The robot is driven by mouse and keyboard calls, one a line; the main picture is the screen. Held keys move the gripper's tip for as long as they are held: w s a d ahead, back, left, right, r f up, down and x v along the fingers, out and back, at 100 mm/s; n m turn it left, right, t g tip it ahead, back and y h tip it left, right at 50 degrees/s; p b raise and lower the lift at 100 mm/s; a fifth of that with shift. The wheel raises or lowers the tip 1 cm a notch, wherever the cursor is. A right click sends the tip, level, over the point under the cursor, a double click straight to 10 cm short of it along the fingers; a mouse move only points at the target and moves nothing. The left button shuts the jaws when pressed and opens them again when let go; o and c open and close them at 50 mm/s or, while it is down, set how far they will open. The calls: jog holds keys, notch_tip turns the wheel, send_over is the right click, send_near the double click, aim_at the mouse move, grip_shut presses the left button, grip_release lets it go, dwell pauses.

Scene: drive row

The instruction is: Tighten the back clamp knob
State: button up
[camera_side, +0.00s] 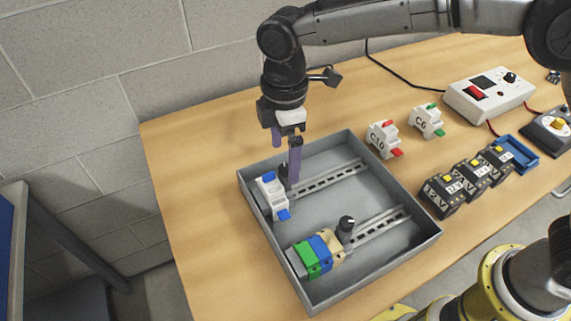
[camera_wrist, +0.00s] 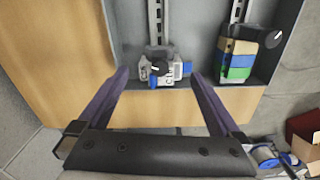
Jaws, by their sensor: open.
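The back clamp knob is a small black knob (camera_wrist: 159,67) beside a white module with blue ends (camera_side: 271,196) on the back rail (camera_side: 330,178) of a grey tray (camera_side: 411,249). In the side view the knob is partly hidden behind one purple finger. My gripper (camera_side: 286,164) points down over the tray's back corner, open and empty. In the wrist view the knob appears between the two spread fingers; I cannot tell whether the fingertips reach its height. The front clamp knob (camera_side: 346,224) is black and stands on the front rail by green, blue and beige blocks (camera_side: 317,254).
Two white breakers (camera_side: 382,139) stand on the wooden table (camera_side: 202,241) behind the tray. The tray's walls stand close around the rails.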

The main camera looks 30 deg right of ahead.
aim_at(285, 171)
jog(key=shift+f, duration=0.15)
jog(key=shift+f, duration=1.1)
grip_shut()
jog(key=c, duration=1.6)
grip_release()
jog(key=shift+a, duration=0.3)
jog(key=c, duration=1.6)
grip_release()
